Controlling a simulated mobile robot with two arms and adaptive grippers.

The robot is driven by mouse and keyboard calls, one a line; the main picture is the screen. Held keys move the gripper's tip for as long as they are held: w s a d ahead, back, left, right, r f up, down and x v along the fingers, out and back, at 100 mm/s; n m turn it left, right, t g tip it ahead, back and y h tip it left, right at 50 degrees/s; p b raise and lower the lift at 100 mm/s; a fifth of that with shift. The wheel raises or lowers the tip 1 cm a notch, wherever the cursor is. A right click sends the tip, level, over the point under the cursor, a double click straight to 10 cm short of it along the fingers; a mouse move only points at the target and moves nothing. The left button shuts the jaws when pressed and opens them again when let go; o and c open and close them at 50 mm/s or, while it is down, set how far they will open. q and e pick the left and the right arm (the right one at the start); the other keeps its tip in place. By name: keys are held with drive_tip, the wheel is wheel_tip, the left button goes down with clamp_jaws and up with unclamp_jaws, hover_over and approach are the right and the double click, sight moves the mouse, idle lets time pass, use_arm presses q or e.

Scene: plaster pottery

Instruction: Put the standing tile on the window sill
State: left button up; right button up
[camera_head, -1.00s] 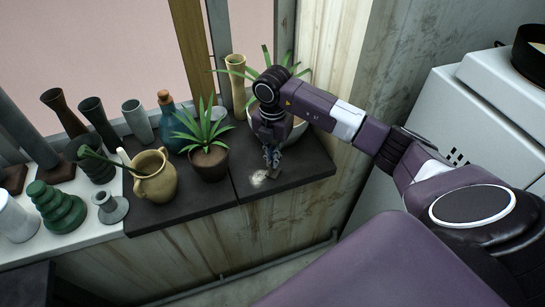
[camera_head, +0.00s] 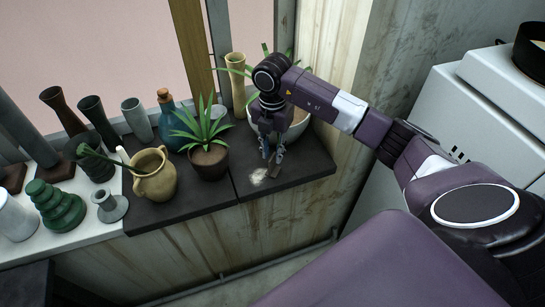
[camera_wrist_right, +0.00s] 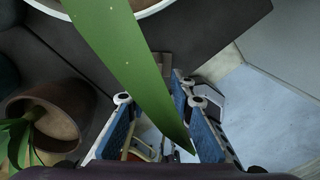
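A small brown upright piece, seemingly the standing tile (camera_head: 274,170), is on the dark slab of the window sill (camera_head: 305,168), near its front edge. My right gripper (camera_head: 272,155) points down just above it with its fingers apart. In the right wrist view, the blue-padded fingers of the right gripper (camera_wrist_right: 152,110) are spread. A small brown piece (camera_wrist_right: 164,60), probably the tile, shows beyond the fingertips. Contact with it cannot be made out. A green leaf crosses that view and hides part of the space between the fingers. My left gripper is out of view.
A brown-potted plant (camera_head: 208,162) stands left of my right gripper. A white bowl (camera_head: 298,128) with a leafy plant is just behind it. A tan jug (camera_head: 154,176) and several vases crowd the left. A pale patch (camera_head: 257,177) marks the slab.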

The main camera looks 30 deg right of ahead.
wheel_tip(320, 180, up, 10)
drive_tip(key=b, duration=0.1)
drive_tip(key=shift+f, duration=0.15)
idle(0.4)
